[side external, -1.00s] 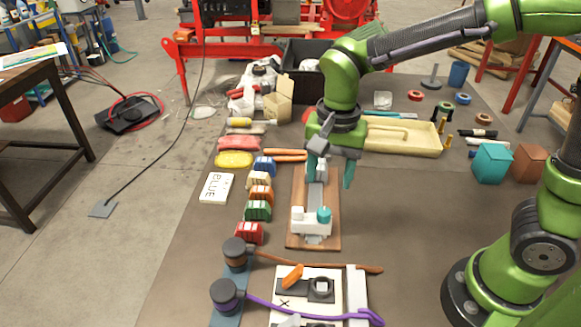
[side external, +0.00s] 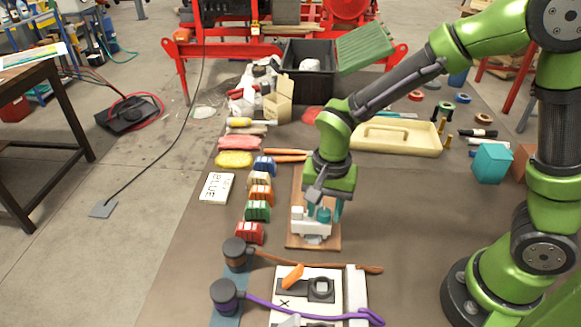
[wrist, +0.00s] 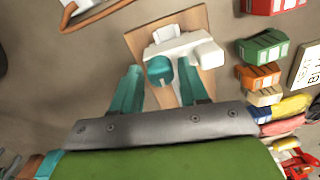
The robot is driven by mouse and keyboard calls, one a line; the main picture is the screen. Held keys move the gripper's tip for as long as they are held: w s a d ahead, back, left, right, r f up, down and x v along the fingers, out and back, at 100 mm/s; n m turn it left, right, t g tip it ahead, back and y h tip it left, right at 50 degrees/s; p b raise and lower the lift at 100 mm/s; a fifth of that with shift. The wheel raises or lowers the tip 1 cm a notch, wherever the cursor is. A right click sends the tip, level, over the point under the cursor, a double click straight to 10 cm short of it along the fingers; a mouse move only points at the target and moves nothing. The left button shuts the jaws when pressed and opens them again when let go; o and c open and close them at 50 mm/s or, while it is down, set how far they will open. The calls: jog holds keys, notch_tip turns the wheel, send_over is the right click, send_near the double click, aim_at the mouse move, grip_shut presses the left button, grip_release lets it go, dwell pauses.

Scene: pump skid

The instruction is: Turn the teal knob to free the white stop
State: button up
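The teal knob (wrist: 159,69) sits beside the white stop (wrist: 186,48) on a brown wooden board (wrist: 138,38); the knob also shows in the side view (side external: 323,215), next to the white stop (side external: 303,226). My gripper (wrist: 160,88) is low over the board in the side view. In the wrist view its two teal fingers are spread apart, one toward each side of the knob, with gaps between them and it. I see no contact with the knob. The far part of the board is hidden behind my gripper in the side view.
Several coloured blocks (side external: 259,193) stand in a row left of the board. A beige tray (side external: 397,138) lies behind. The mat right of the board is clear.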

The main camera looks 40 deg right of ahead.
jog(key=c, duration=0.7)
jog(key=shift+c, duration=0.2)
jog(key=shift+n, duration=0.3)
jog(key=n, duration=0.8)
jog(key=shift+n, duration=0.4)
jog(key=n, duration=0.4)
jog(key=shift+w, duration=0.1)
jog(key=shift+n+g, duration=0.3)
jog(key=shift+n, duration=1.9)
grip_shut()
grip_release()
jog(key=o, duration=1.1)
jog(key=shift+c, duration=0.2)
